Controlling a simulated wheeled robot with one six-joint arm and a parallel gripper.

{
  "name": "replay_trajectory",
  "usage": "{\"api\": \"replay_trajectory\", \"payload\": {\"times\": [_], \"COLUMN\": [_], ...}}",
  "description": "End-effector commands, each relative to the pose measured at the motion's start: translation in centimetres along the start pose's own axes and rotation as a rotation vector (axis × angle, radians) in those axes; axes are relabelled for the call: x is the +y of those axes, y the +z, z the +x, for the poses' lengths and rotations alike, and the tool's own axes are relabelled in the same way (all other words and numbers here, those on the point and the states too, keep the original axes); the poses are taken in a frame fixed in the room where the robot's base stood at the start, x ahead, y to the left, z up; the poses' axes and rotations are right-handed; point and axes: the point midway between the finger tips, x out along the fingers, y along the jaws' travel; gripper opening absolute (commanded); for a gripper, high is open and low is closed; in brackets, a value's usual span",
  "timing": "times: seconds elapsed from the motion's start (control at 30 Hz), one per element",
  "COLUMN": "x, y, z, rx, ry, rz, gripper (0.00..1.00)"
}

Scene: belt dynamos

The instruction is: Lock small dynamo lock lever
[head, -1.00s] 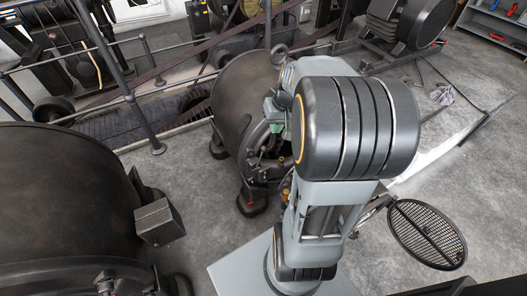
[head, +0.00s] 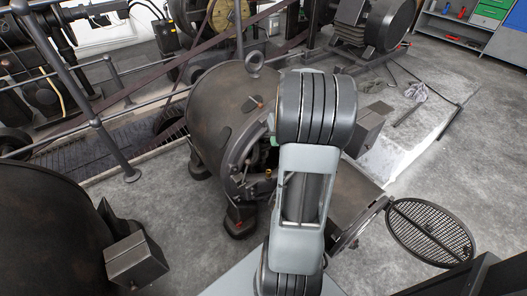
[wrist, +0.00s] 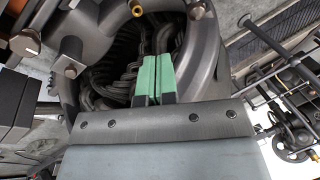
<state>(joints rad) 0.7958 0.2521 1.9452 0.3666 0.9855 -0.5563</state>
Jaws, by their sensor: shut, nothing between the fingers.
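The small dynamo (head: 215,115) is a dark, rusty drum with a lifting ring on top, in the middle of the head view. My arm hides part of its open end. In the wrist view, the dynamo's rim (wrist: 208,60) surrounds dark windings (wrist: 110,75). My gripper (wrist: 153,58) has green fingertips, shut together and empty, in front of this opening. I cannot tell which part is the lock lever.
A round mesh cover (head: 430,232) stands out at the right. A large dark drum (head: 45,225) with a box (head: 133,258) fills the lower left. Railings (head: 108,145) run along the left. Bare floor (head: 150,195) lies between the drums.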

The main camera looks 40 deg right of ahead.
Motion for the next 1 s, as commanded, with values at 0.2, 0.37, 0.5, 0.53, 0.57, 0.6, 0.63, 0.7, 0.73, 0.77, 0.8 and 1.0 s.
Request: {"api": "replay_trajectory", "payload": {"times": [0.2, 0.37, 0.5, 0.53, 0.57, 0.6, 0.63, 0.7, 0.73, 0.77, 0.8, 1.0], "x": [0.1, 0.2, 0.1, 0.1, 0.2, -0.6, -1.0, -1.7, -2.0, -2.2, -2.5, -3.3], "y": [0.1, 0.1, 0.1, 0.1, 0.1, -0.1, -0.2, -0.3, -0.3, -0.4, -0.4, -0.6], "z": [3.6, 6.8, 9.2, 9.7, 10.1, 10.2, 10.3, 10.7, 10.8, 10.9, 11.0, 11.4], "rx": [-0.004, -0.003, -0.003, -0.002, -0.002, 0.0, 0.0, 0.0, 0.0, 0.0, 0.0, 0.001], "ry": [-0.001, -0.001, -0.001, -0.001, 0.0, 0.0, 0.0, 0.0, 0.0, 0.001, 0.001, 0.001], "rz": [0.001, 0.001, 0.001, 0.001, 0.002, -0.002, -0.002, -0.002, -0.001, 0.0, 0.0, 0.002], "gripper": [0.0, 0.0, 0.0, 0.0, 0.0, 0.0, 0.0, 0.0, 0.0, 0.0, 0.0, 0.0]}}
